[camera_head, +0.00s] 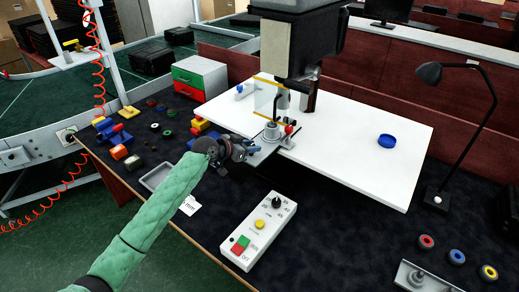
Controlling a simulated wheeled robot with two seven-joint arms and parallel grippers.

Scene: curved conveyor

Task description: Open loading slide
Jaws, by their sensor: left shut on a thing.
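The press machine (308,40) stands over a white board on the dark table. At its front left is the loading slide (264,154), a small grey metal piece, with a grey fixture (271,131) and a red knob (289,130) beside it. My left gripper (248,149), on its green-sleeved arm from the lower left, is at the slide's near left end and is shut on it. The fingers hide the exact grip. My right gripper is not in view.
A control box (258,231) with buttons and a dial lies in front. A grey tray (160,174) and several small coloured parts lie left. A black lamp (463,125) stands right.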

